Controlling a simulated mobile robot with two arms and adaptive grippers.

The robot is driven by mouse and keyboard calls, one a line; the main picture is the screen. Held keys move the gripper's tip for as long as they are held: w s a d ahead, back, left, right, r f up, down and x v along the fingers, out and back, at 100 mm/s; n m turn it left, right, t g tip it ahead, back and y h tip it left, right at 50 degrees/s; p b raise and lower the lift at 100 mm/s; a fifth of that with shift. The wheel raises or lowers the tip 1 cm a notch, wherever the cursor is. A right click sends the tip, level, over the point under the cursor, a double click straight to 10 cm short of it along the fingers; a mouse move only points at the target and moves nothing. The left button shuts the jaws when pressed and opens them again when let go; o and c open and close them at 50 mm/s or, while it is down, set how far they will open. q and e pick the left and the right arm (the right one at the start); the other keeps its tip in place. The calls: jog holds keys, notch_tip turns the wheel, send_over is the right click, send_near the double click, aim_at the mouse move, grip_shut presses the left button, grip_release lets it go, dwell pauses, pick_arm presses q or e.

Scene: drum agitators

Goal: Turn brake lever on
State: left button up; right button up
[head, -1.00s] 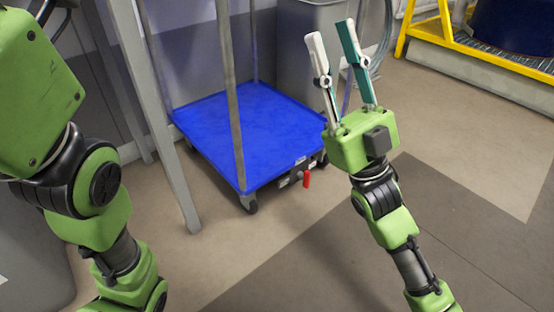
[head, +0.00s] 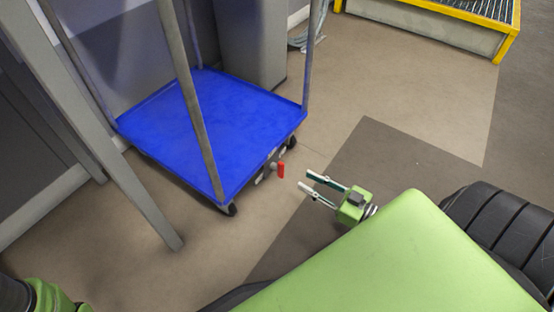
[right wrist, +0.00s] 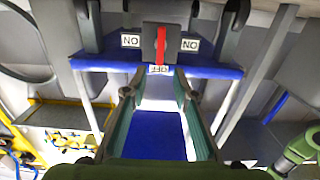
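The red brake lever (head: 281,170) is on the front edge of the blue cart (head: 215,130), pointing down in the head view. In the right wrist view the lever (right wrist: 161,45) sits on a dark square block between two ON labels that appear upside down. An OFF label (right wrist: 159,69) is at the block's lower edge in that view, in line with the lever. My right gripper (head: 307,180) is open and empty, just right of the lever and apart from it. Its fingers (right wrist: 160,98) point toward the lever. My left gripper is out of view.
The cart has tall grey posts and black casters (head: 231,209). A grey slanted leg (head: 150,215) stands left of it. A yellow-framed platform (head: 440,20) is at the back right. The floor right of the cart is clear.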

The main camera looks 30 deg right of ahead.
aim_at(284, 169)
jog(key=b+x, duration=0.4)
jog(key=x, duration=0.5)
jog(key=shift+w+a+f+b, duration=0.15)
jog(key=shift+w+b, duration=0.15)
jog(key=shift+w+a, duration=0.2)
jog(key=shift+w, duration=0.25)
grip_shut()
